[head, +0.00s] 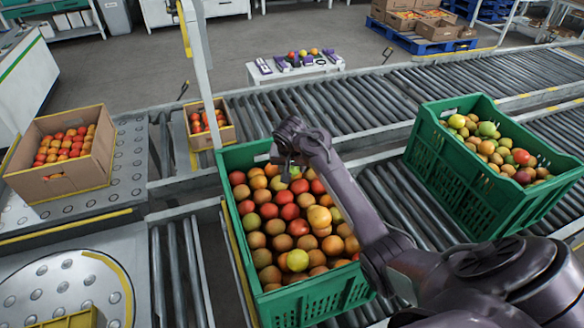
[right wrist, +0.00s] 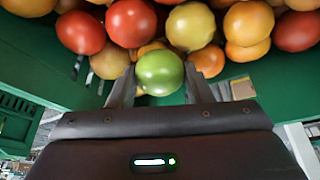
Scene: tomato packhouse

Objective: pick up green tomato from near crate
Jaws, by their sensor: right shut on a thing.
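The near green crate (head: 333,297) is full of red, orange and yellow-green tomatoes. My right gripper (head: 286,176) reaches down over the back part of this crate. In the right wrist view, a green tomato (right wrist: 160,73) sits between the two fingers of my right gripper (right wrist: 161,84), which are shut on it. Red and orange tomatoes lie right behind it in that view, and I cannot tell whether it touches them. In the head view the held tomato is mostly hidden by the gripper. My left gripper is not in view.
A second green crate (head: 445,164) of mixed tomatoes stands to the right on the rollers. A cardboard box (head: 62,182) of tomatoes is at the left, and a smaller box (head: 226,134) stands behind the near crate. A metal post (head: 197,60) rises beside the crate's back left corner.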

